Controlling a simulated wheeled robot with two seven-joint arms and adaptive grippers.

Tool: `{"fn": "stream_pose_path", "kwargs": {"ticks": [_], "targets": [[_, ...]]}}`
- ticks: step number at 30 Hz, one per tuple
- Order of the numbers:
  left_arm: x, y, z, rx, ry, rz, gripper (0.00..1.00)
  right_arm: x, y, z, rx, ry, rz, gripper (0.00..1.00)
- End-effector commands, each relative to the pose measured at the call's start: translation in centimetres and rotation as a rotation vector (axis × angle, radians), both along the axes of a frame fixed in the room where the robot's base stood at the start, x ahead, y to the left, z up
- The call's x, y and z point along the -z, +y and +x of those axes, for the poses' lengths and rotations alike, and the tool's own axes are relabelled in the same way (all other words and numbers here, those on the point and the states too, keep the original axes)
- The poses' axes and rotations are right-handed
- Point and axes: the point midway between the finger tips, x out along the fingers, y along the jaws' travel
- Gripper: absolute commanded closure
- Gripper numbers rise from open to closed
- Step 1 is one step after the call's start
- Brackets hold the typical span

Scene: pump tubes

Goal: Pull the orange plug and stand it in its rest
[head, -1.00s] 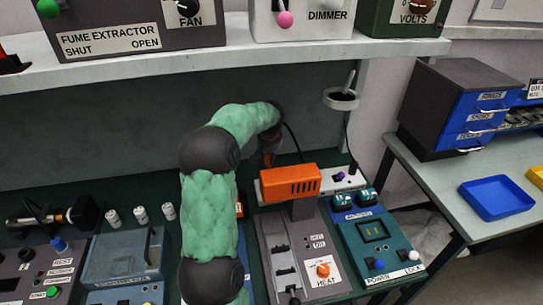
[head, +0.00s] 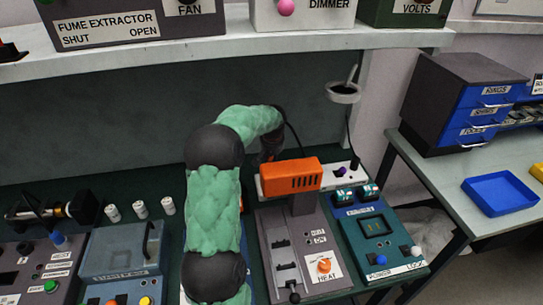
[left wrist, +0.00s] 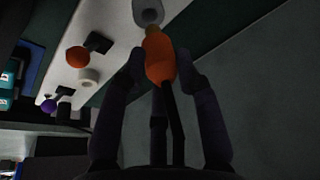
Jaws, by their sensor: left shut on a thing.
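The orange plug (left wrist: 159,58) is between the two dark fingers of my left gripper (left wrist: 160,70) in the left wrist view. The gripper is shut on it. A dark cable trails from the plug toward the camera. Its brass-coloured tip points at a pale grey ring-like fitting (left wrist: 148,12); I cannot tell whether the tip is inside it. In the head view my left gripper (head: 268,155) is at the back of the bench, behind an orange block-shaped tool head, and the plug is hidden there. Which fitting is the rest is not clear. My right gripper is not in view.
A white strip (left wrist: 103,48) carries an orange ball-like part (left wrist: 77,57), a pale ring (left wrist: 88,77) and a purple plug (left wrist: 50,105). The orange tool head (head: 290,175) stands close before the gripper. A shelf edge (head: 230,45) runs above. A ring holder (head: 342,93) stands right.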

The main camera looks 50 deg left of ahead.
Motion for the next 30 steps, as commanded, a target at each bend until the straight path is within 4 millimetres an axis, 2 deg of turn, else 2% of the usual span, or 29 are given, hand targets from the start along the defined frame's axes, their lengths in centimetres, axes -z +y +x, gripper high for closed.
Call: {"fn": "stream_pose_path", "kwargs": {"ticks": [1,7,30], "targets": [[0.64,0.00,-0.01,0.000,0.001,-0.001,1.00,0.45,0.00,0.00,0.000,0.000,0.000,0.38],[1.48,0.01,-0.02,0.000,0.000,0.000,1.00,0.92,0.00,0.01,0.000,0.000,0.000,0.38],[1.42,0.01,-0.02,0.000,0.001,-0.004,1.00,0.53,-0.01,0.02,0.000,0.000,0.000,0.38]]}}
